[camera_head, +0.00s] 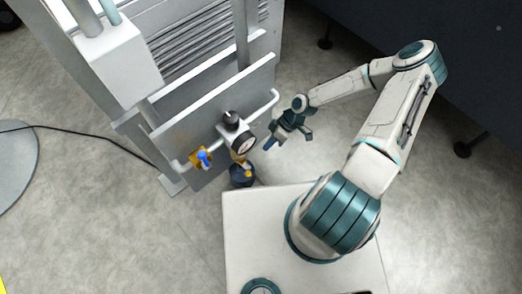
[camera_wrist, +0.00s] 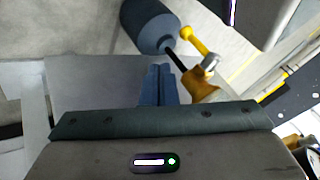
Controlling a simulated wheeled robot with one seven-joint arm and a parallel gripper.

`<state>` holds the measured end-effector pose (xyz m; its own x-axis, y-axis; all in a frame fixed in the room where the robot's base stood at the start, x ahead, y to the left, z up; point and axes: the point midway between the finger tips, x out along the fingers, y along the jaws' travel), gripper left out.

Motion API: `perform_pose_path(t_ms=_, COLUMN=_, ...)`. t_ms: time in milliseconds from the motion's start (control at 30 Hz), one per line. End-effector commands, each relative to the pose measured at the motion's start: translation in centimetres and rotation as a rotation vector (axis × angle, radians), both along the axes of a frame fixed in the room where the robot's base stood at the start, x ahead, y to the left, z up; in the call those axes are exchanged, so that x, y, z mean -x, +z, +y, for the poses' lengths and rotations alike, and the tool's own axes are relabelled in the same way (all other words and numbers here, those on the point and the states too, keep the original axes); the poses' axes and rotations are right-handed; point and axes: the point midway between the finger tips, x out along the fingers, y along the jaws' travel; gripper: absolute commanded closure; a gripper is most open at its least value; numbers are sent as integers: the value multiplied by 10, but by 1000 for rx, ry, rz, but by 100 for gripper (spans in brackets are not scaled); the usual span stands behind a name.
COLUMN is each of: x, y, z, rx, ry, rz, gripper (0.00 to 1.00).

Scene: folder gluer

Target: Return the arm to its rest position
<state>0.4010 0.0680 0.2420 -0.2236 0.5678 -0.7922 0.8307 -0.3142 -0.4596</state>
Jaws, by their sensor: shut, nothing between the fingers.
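My arm reaches from my white base up and over to the left in the head view, bent at the elbow. My gripper (camera_head: 268,145) hangs in free air just right of the machine's gauge, its blue fingers pointing down and left. In the wrist view the fingers of my gripper (camera_wrist: 159,84) lie side by side, shut and empty. They appear close to a brass fitting (camera_wrist: 201,82) with a yellow handle (camera_wrist: 196,40); I cannot tell the exact gap.
The grey machine (camera_head: 205,110) carries a round gauge (camera_head: 243,142), a blue-knobbed yellow valve (camera_head: 203,158) and a dark bowl (camera_head: 242,174), also in the wrist view (camera_wrist: 148,24). A dark cabinet (camera_head: 480,60) stands behind my arm. A black cable (camera_head: 85,134) crosses the floor at left.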

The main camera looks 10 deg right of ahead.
Motion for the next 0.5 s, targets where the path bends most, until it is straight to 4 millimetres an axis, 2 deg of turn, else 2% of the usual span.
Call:
perform_pose_path(t_ms=33, x=-2, y=9, z=-5, rx=1, ry=-1, rz=0, gripper=100)
perform_pose_path(t_ms=133, x=-5, y=16, z=-12, rx=1, ry=-2, rz=0, gripper=100)
perform_pose_path(t_ms=500, x=-7, y=20, z=-19, rx=2, ry=-4, rz=1, gripper=100)
